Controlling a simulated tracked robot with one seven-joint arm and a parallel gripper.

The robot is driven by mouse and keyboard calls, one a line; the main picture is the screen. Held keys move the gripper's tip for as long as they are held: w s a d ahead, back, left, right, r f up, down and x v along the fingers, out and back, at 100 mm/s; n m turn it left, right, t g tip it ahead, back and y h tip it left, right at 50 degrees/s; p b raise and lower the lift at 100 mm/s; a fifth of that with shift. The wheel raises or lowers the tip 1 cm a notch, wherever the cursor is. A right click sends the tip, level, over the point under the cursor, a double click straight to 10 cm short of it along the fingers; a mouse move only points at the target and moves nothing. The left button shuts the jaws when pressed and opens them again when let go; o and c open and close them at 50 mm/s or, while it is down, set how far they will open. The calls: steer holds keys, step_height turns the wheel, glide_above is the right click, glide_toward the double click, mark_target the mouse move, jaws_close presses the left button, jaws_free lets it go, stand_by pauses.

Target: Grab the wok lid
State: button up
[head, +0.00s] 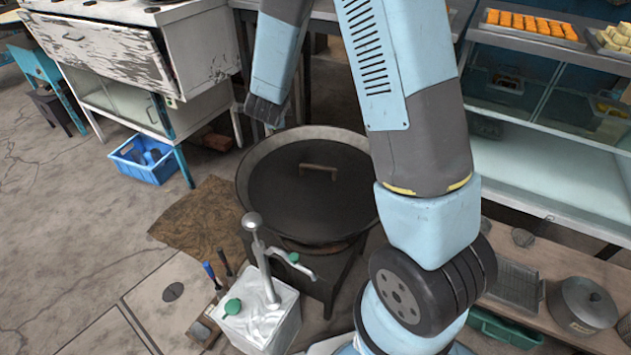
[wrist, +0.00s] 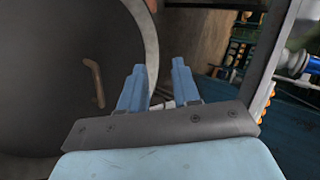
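The wok lid (head: 300,205) is a large dark disc with a brown bar handle (head: 318,168). It lies in the wide wok (head: 246,177) on a dark stand in the middle of the head view. In the wrist view the lid (wrist: 45,75) fills the left side, with its handle (wrist: 95,82) left of my fingers. My gripper (wrist: 158,67) has its two blue fingers apart, with nothing between them. In the head view my arm's dark end hangs near the wok's upper left rim; the fingers cannot be made out there. The gripper is not on the handle.
A white canister (head: 262,315) with a pump and green caps stands in front of the wok. A blue crate (head: 146,158) sits on the floor at left, below a worn white cabinet (head: 100,50). A lidded pot (head: 583,305) stands on a low shelf at right.

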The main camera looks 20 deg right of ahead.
step_height(320, 180, down, 11)
steer(key=s+d+m+h, duration=0.1)
steer(key=s+m+h, duration=0.1)
steer(key=m+h, duration=0.2)
steer(key=m+g+h, duration=0.1)
steer(key=m+h, duration=0.3)
steer(key=h, duration=0.1)
glide_toward(316, 168)
steer(key=x, duration=0.7)
steer(key=shift+w+d, duration=0.15)
steer(key=shift+d, duration=0.25)
steer(key=shift+f+x, duration=0.1)
steer(key=shift+x, duration=1.2)
steer(key=shift+f+x, duration=0.15)
steer(key=shift+x, duration=1.15)
steer(key=shift+a, duration=0.15)
jaws_close()
